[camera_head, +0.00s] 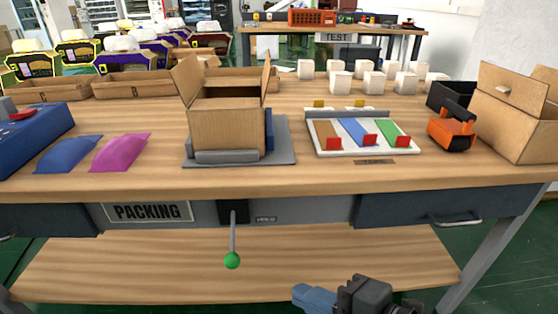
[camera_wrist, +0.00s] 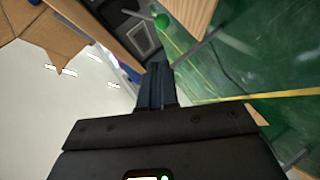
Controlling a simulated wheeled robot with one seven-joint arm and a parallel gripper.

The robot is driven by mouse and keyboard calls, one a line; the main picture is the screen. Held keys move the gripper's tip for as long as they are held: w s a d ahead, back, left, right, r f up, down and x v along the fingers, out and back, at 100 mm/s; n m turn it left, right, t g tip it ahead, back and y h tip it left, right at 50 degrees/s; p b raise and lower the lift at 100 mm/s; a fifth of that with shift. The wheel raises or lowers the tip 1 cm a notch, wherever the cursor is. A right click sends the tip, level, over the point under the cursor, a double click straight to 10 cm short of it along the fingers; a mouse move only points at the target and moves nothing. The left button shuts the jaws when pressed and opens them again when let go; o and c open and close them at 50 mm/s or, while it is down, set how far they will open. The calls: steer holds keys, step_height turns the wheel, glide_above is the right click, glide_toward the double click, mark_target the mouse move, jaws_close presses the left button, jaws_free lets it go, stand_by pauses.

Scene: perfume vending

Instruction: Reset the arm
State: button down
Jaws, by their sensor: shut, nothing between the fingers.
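My gripper (camera_head: 300,292) is low at the bottom of the head view, in front of the packing table (camera_head: 350,187) and over its lower shelf in the picture. In the wrist view my gripper (camera_wrist: 158,68) shows its two dark fingers pressed together, with nothing between them. The fingers point towards the table's front, where a lever with a green knob (camera_head: 232,260) hangs. The green knob also shows in the wrist view (camera_wrist: 162,21), beyond the fingertips and apart from them.
On the table stand an open cardboard box (camera_head: 227,128) in a grey fixture, a white tray (camera_head: 330,146) with coloured strips, an orange tape dispenser (camera_head: 452,132), and blue (camera_head: 67,154) and pink (camera_head: 119,153) pouches. White cubes (camera_head: 340,82) stand behind. Another open carton (camera_head: 510,115) is at right.

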steer(key=s+d+f+m+t+h, duration=0.3)
steer(key=s+d+f+m+h, duration=0.45)
steer(key=m, duration=0.45)
steer(key=s+d+r+m+t+h, duration=0.1)
steer(key=s+d+m, duration=0.2)
steer(key=s, duration=0.3)
steer(key=s+d+r+m+h, duration=0.1)
steer(key=s+d+m, duration=0.25)
steer(key=s, duration=0.25)
steer(key=s+r+m+t, duration=0.2)
steer(key=s+r+m, duration=0.25)
steer(key=s, duration=0.25)
step_height(320, 180, up, 16)
steer(key=p, duration=1.6)
steer(key=shift+d, duration=0.25)
steer(key=c, duration=1.8)
jaws_free()
steer(key=shift+s+h, duration=0.1)
steer(key=shift+h, duration=0.15)
